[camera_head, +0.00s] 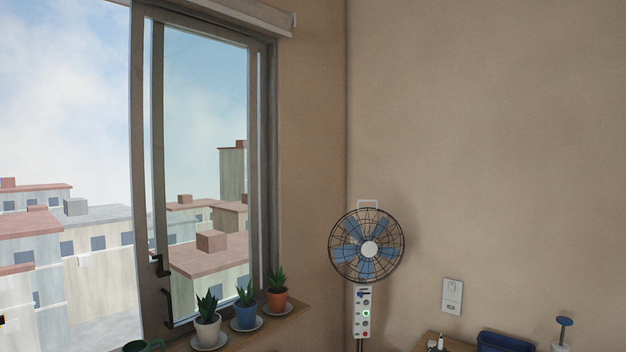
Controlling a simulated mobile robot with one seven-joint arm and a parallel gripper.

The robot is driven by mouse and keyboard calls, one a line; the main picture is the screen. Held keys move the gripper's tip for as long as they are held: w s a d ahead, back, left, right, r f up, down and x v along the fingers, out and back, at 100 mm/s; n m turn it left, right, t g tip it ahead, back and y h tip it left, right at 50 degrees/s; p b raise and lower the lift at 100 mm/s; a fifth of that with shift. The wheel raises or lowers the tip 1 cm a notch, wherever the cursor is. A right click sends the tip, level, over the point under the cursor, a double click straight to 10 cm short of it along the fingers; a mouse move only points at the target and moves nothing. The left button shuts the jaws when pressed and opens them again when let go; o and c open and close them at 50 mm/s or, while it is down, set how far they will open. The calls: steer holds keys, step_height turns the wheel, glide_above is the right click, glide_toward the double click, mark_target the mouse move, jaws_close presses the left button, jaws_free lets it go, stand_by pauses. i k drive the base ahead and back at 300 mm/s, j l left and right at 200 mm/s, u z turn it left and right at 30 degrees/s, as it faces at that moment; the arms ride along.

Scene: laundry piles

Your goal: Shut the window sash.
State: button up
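The window has a grey-brown frame and fills the left of the head view. Its sash (139,180) shows as a tall upright stile, with a second narrower upright close to its right. Two dark hooked handles (161,265) sit low near these uprights. The view left of the stile looks brighter and clearer than the bluish pane at right, as if that side stands open, but the left edge of the window is out of frame. My gripper is not in view.
Three potted plants, white (207,329), blue (246,315) and orange (277,301), stand on saucers along the sill (290,320). A green object (143,346) sits left of them. A fan (367,249) stands by the corner. A blue bin (505,342) is at lower right.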

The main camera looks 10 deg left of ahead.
mark_target(155, 309)
steer(key=u, duration=1.25)
steer(key=i+l+u, duration=0.15)
steer(key=i+u, duration=0.25)
steer(key=i, duration=0.15)
steer(key=i+l+u, duration=0.4)
steer(key=i+j, duration=0.05)
steer(key=i, duration=0.05)
